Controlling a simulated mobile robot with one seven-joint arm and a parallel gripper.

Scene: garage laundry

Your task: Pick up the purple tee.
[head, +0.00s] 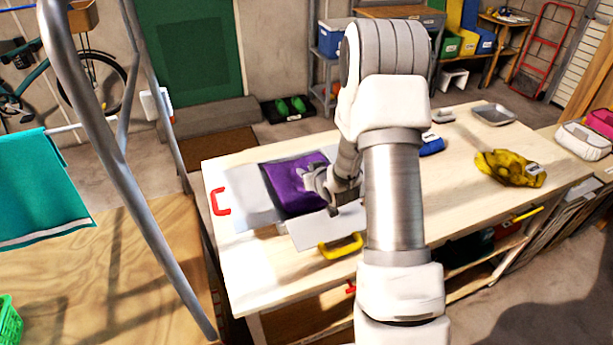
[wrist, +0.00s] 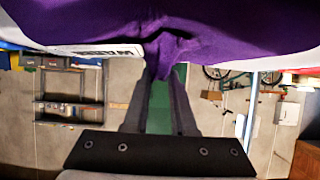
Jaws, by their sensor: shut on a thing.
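The purple tee (head: 290,185) is at the left part of the wooden table, over a pale grey folding board (head: 243,183). My gripper (head: 320,182) is at the tee's right side, shut on its cloth. In the wrist view, the purple tee (wrist: 225,28) fills the top, and a bunched fold of it is pinched between the two dark fingertips of my gripper (wrist: 163,72). My arm hides part of the table to the right. I cannot tell whether the tee is clear of the board.
The table (head: 470,205) also bears a yellow cloth (head: 508,168), a grey tray (head: 493,115) and a blue item (head: 431,146). A yellow handle (head: 341,246) and a red handle (head: 221,201) show by the board. A metal frame (head: 115,170) with a teal cloth (head: 40,190) stands left.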

